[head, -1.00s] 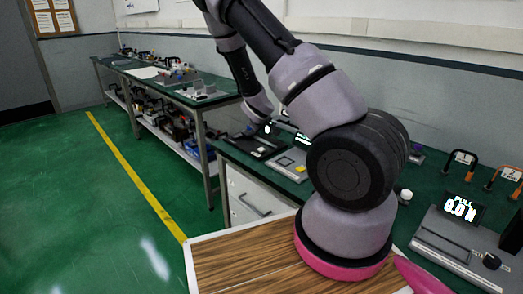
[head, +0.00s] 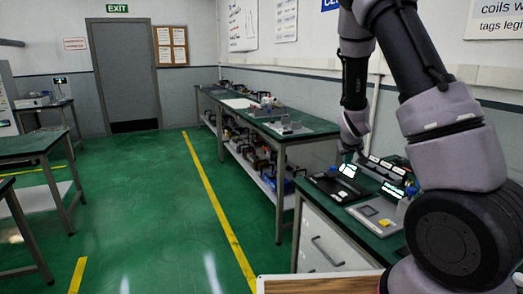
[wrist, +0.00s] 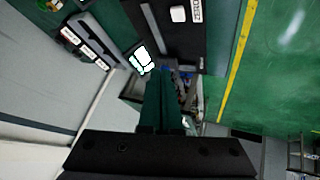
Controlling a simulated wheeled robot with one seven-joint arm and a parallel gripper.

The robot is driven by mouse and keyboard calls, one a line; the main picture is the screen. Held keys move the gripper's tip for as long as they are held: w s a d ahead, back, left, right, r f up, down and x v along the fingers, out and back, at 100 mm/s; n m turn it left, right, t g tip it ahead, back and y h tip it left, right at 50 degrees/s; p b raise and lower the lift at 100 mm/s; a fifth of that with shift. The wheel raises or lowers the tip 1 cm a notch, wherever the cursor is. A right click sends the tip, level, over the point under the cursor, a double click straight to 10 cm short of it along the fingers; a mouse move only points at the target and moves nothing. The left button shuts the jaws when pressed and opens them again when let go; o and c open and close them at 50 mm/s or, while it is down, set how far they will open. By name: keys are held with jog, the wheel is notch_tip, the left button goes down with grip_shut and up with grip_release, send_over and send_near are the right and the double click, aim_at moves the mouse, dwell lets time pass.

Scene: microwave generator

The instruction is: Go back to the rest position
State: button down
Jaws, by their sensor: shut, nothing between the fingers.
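My gripper (wrist: 165,74) shows in the wrist view as two narrow dark fingers close together, shut and empty, above the green bench. In the head view my arm arches over the right side, and my gripper (head: 347,156) hangs small above the bench, near a black device (head: 335,186) with a lit display. The fingertips are too small there to make out. In the wrist view the lit display (wrist: 141,58) lies just left of the fingertips. I cannot tell the exact height of the fingers above the bench.
A grey panel with a yellow part (head: 370,213) sits on the near bench. A row of labelled pieces (head: 385,167) stands behind. A long bench with tools (head: 285,128) runs along the wall. The green floor (head: 150,220) with a yellow line is open to the left.

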jog(key=s+a+r+m+y, duration=0.25)
jog(key=s+r, duration=0.45)
jog(key=r, duration=0.4)
jog(key=s+a+r+m+y, duration=0.1)
jog(key=s+a+r+m, duration=0.15)
jog(key=s+r, duration=0.65)
jog(key=s+a+r, duration=0.2)
jog(key=s+r, duration=0.2)
jog(key=s, duration=0.3)
jog(key=s+a+r+y, duration=0.1)
jog(key=s+r, duration=0.3)
jog(key=s, duration=0.4)
jog(key=shift+s+a+r, duration=0.3)
jog(key=shift+a, duration=0.2)
